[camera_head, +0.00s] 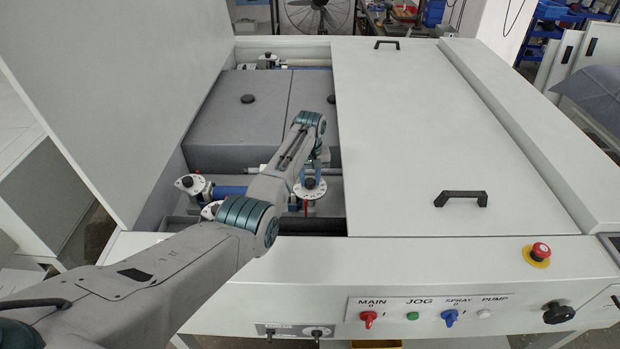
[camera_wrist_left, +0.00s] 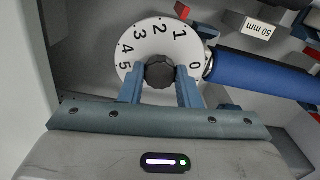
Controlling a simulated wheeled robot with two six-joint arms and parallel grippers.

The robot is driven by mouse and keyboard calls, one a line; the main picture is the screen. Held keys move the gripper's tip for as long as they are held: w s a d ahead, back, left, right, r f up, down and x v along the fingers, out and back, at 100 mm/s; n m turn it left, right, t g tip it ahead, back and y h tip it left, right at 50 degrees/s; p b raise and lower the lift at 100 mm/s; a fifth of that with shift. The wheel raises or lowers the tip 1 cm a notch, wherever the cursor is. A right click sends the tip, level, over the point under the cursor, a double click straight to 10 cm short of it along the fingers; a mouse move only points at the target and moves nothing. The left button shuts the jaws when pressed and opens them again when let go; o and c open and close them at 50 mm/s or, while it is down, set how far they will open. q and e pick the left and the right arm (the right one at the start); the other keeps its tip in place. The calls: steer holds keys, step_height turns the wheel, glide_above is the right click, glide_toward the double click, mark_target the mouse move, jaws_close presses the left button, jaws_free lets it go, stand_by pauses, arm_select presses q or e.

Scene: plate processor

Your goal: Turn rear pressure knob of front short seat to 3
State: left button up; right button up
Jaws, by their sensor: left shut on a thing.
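A white round dial (camera_wrist_left: 140,50) numbered 0 to 5 with a black ribbed knob (camera_wrist_left: 160,73) at its centre fills the middle of the left wrist view. My left gripper (camera_wrist_left: 161,82) is shut on this knob, one blue finger on each side. A red marker (camera_wrist_left: 182,10) sits just outside the dial rim, nearest the numbers 1 and 2. In the head view the dial (camera_head: 318,190) lies in the open bay below my left gripper (camera_head: 313,172), whose fingers are hard to make out. My right gripper is not in view.
A blue roller (camera_wrist_left: 255,75) runs right from beside the dial. Another dial (camera_head: 188,190) sits at the bay's left; one more is partly hidden by my arm. A raised lid (camera_head: 110,90) stands left, a closed cover (camera_head: 430,130) right. The front panel (camera_head: 520,280) carries switches.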

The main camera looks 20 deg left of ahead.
arm_select(q)
steer(key=m, duration=0.4)
steer(key=shift+r+m, duration=0.1)
steer(key=shift+m, duration=0.2)
steer(key=m, duration=0.3)
steer(key=shift+w+m, duration=0.1)
steer(key=shift+m, duration=1.1)
steer(key=o, duration=1)
